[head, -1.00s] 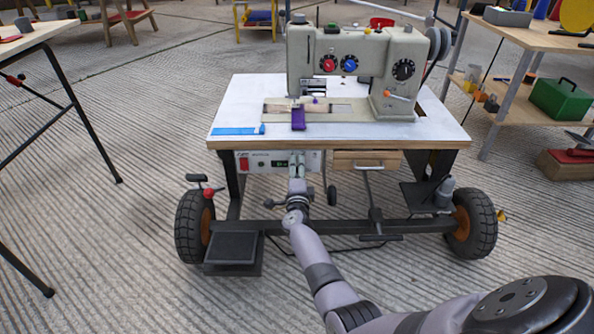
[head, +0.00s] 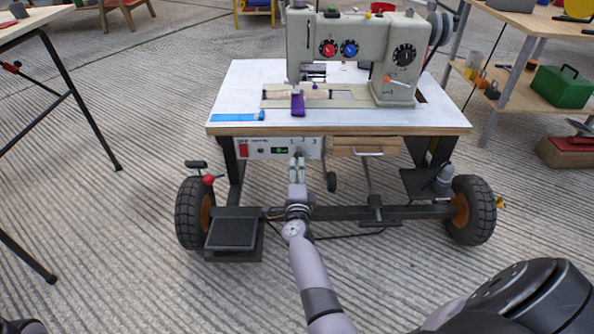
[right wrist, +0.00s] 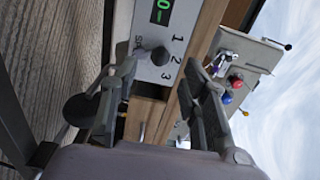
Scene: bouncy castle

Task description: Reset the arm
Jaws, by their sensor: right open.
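My right arm reaches up from the bottom of the head view. Its gripper (head: 297,165) is in front of the control panel (head: 256,149) under the sewing machine table. In the right wrist view the gripper (right wrist: 160,85) is open, with a finger on each side and nothing held. A round dark knob (right wrist: 160,56) on the panel shows between and beyond the fingers, beside the marks 1, 2 and 3. I cannot tell whether a finger touches the panel. My left gripper is not clearly seen.
The sewing machine (head: 350,55) stands on the white tabletop (head: 236,92) with a purple piece (head: 298,104) and a blue strip (head: 237,116). A wooden drawer (head: 365,146) is right of the panel. Wheels flank the low frame. Floor is open in front.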

